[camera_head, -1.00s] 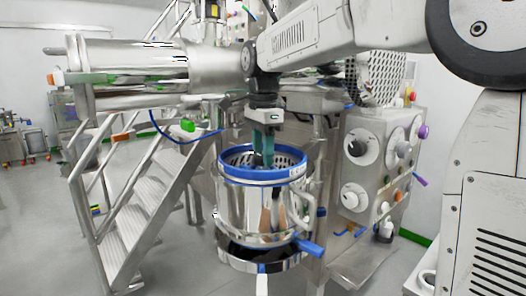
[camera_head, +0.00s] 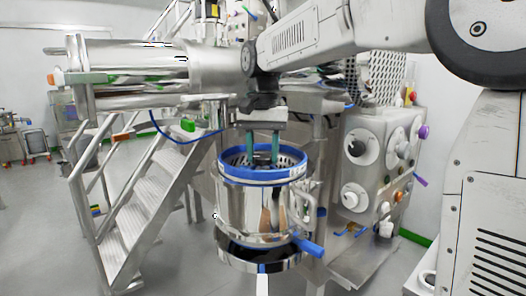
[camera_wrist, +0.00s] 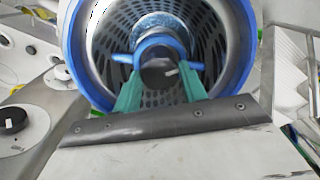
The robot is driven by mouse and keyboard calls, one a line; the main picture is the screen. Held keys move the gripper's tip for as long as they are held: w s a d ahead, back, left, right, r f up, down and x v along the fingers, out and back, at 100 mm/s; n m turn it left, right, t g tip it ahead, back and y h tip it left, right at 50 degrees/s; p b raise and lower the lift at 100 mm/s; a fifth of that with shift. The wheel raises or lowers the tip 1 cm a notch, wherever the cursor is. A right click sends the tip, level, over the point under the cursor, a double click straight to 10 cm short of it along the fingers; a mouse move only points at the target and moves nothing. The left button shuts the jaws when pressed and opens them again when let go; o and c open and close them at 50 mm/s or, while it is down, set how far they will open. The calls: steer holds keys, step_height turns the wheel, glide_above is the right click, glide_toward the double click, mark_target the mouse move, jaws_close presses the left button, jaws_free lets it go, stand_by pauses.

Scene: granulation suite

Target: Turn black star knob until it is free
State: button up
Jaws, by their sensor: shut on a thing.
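The black star knob (camera_wrist: 158,73) sits at the centre of the blue-rimmed steel bowl (camera_head: 235,172), and a pale mark shows on its top. My gripper (camera_head: 262,158) points straight down into the bowl's mouth. Its two green fingers are on opposite sides of the knob and shut on it. In the wrist view my gripper (camera_wrist: 160,86) has a finger at each side of the knob. A blue hub with arms (camera_wrist: 183,47) lies just beneath the knob. The fingertips' exact contact is partly hidden, and the knob's lobes are hard to make out.
A perforated basket wall (camera_wrist: 205,30) surrounds the hub. A control panel with dials (camera_head: 376,165) stands close on the right. Metal stairs (camera_head: 135,200) are on the left. A large steel cylinder (camera_head: 150,68) is at the upper left. Open floor lies at far left.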

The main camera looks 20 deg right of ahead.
steer(key=n, duration=0.5)
steer(key=shift+n, duration=0.3)
steer(key=n, duration=0.4)
steer(key=shift+n, duration=0.3)
steer(key=n, duration=0.5)
steer(key=shift+n, duration=2.4)
steer(key=o, duration=1)
